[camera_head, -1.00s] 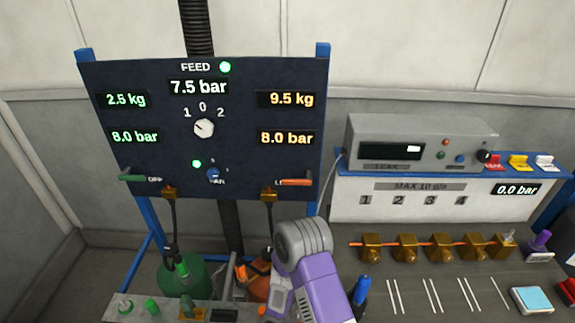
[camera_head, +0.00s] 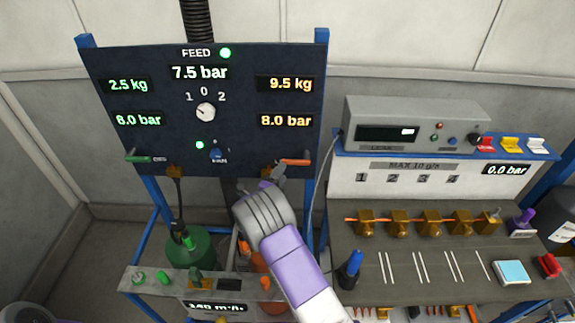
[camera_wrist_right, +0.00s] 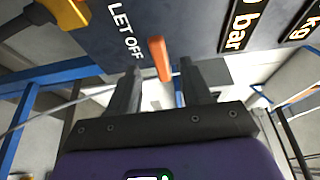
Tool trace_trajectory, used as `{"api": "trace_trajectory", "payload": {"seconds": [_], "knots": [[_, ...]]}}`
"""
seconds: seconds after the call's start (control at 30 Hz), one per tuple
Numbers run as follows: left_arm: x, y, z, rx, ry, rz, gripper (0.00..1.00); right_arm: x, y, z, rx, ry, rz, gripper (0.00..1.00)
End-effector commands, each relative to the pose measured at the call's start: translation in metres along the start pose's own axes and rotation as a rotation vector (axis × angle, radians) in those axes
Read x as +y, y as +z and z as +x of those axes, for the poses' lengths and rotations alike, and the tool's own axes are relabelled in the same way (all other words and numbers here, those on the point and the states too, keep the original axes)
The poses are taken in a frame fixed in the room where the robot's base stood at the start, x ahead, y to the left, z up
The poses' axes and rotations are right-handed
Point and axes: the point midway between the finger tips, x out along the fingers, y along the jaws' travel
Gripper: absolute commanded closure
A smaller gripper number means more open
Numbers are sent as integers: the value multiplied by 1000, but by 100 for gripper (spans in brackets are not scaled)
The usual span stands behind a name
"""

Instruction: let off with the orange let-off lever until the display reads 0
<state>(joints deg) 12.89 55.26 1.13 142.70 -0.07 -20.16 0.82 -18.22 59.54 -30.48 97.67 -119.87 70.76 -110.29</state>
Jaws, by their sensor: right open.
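The orange let-off lever (camera_head: 294,162) lies roughly horizontal at the lower right of the dark panel. In the right wrist view its orange handle (camera_wrist_right: 160,58) is beside the words LET OFF, between the fingertips in the picture; I cannot tell whether they touch it. The orange pressure display (camera_head: 286,121) above the lever reads 8.0 bar. My right gripper (camera_head: 272,181) is just below and left of the lever; in the right wrist view its two fingers (camera_wrist_right: 160,72) are apart and hold nothing. My left gripper is not in view.
The panel (camera_head: 240,140) also carries a green lever (camera_head: 138,158), a white dial (camera_head: 205,112) and a 9.5 kg display (camera_head: 291,84). A green bottle (camera_head: 190,255) stands below. On the right, a bench (camera_head: 350,215) holds brass fittings and a grey meter (camera_head: 420,112).

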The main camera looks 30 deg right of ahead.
Motion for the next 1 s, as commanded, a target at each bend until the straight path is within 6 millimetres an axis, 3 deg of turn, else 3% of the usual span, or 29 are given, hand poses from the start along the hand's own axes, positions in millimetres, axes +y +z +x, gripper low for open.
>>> {"api": "trace_trajectory", "payload": {"seconds": [0.3, 0.73, 1.0], "knots": [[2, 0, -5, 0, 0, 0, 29, 1, -1, 48, 3, 4, 4, 51], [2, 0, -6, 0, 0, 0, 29, 2, -1, 59, 2, 6, 3, 51], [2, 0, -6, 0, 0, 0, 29, 2, -1, 59, 2, 6, 4, 92]]}}
